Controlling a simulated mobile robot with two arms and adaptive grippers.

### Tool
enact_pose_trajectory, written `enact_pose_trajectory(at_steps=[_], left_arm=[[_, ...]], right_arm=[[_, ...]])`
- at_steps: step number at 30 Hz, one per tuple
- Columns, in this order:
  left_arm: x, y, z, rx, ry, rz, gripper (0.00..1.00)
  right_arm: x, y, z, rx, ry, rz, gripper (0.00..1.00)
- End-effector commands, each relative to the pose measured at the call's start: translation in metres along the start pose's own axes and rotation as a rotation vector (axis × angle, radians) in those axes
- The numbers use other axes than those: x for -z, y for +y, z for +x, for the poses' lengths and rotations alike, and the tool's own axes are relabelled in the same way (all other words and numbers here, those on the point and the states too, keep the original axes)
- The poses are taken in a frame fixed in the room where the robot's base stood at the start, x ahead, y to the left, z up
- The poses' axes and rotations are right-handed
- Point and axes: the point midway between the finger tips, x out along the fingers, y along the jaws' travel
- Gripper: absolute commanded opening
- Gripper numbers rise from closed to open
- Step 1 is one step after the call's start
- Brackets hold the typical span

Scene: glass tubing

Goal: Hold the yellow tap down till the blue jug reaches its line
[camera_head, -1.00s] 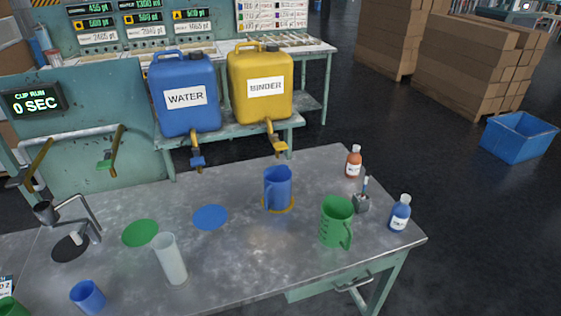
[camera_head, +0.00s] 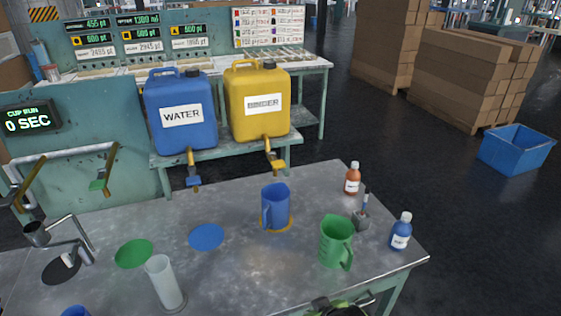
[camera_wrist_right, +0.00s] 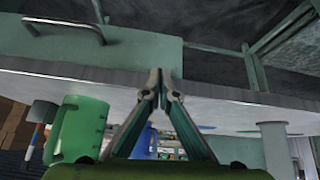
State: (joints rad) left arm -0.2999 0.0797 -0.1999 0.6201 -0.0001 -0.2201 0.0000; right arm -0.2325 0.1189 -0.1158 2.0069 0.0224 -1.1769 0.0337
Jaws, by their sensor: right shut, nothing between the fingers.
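The yellow tap (camera_head: 275,166) sticks out at the foot of the yellow BINDER canister (camera_head: 259,103). No stream shows under it. The blue jug (camera_head: 276,208) stands upright on a yellow-rimmed spot (camera_head: 290,224) on the table, in front of and below the tap. Its line and fill level cannot be made out. Part of my right gripper (camera_head: 340,308) shows at the bottom edge of the head view, by the table's front edge, well away from tap and jug. In the right wrist view my right gripper (camera_wrist_right: 160,88) is shut and empty. My left gripper is out of view.
A green jug (camera_head: 336,243) stands right of the blue jug, with bottles (camera_head: 401,231) beyond it. The blue WATER canister (camera_head: 182,113) has a blue tap (camera_head: 193,181). A clear cylinder (camera_head: 164,284) stands front left. The table (camera_head: 235,275) between cylinder and green jug is clear.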

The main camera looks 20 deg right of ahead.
Motion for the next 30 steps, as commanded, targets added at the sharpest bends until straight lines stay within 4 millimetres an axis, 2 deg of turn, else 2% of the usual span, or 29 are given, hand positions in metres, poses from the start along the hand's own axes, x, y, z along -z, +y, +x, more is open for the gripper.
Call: enact_pose_trajectory(at_steps=[1, 3, 5, 8, 9, 12, 15, 18, 21, 24, 30], left_arm=[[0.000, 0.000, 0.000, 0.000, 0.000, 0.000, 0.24], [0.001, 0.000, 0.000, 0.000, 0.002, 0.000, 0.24], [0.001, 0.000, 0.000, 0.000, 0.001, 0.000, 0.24], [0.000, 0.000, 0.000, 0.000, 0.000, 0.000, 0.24], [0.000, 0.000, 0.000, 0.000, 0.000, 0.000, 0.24], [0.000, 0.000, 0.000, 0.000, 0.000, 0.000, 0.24], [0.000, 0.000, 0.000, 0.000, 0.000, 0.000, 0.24], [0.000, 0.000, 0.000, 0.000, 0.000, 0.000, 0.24], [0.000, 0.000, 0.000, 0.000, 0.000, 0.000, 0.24], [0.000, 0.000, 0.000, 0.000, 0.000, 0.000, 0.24], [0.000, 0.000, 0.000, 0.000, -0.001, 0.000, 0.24]], right_arm=[[0.014, 0.001, -0.015, -0.002, 0.024, 0.001, 0.00], [0.058, 0.009, -0.018, -0.012, 0.101, 0.011, 0.00], [0.094, 0.016, -0.025, -0.018, 0.168, 0.019, 0.00], [0.160, 0.026, -0.045, -0.027, 0.292, 0.035, 0.00], [0.187, 0.030, -0.055, -0.029, 0.345, 0.042, 0.00], [0.250, 0.040, -0.086, -0.036, 0.472, 0.057, 0.00], [0.300, 0.049, -0.117, -0.040, 0.580, 0.070, 0.00], [0.335, 0.055, -0.144, -0.041, 0.661, 0.080, 0.00], [0.356, 0.058, -0.162, -0.041, 0.710, 0.086, 0.00], [0.366, 0.059, -0.170, -0.041, 0.733, 0.088, 0.00], [0.368, 0.060, -0.172, -0.041, 0.739, 0.089, 0.00]])
